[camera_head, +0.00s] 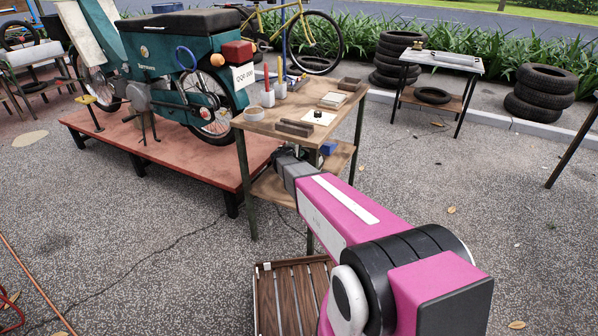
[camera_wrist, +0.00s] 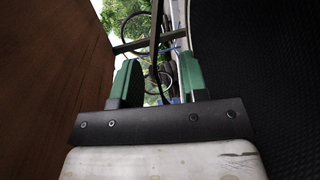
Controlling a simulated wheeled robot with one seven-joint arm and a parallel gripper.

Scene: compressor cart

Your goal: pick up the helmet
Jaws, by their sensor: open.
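I cannot make out a helmet in either view. My gripper (camera_wrist: 160,76) shows in the wrist view with its two green fingers apart and nothing visible between them. In the head view, my pink arm reaches to the small wooden worktable (camera_head: 262,122), and its end is below the tabletop's near edge, mostly hidden. In the wrist view, a brown wooden surface (camera_wrist: 45,80) fills the left side and a black textured surface (camera_wrist: 275,75) fills the right, close beside the fingers. I cannot tell what the black surface belongs to.
A lower shelf (camera_head: 275,190) sits under the tabletop, which holds bottles, a tape roll and blocks. A teal motorbike (camera_head: 165,65) stands on a red platform (camera_head: 110,130) to the left. A slatted crate (camera_head: 290,295) lies in front. Paving is open at right.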

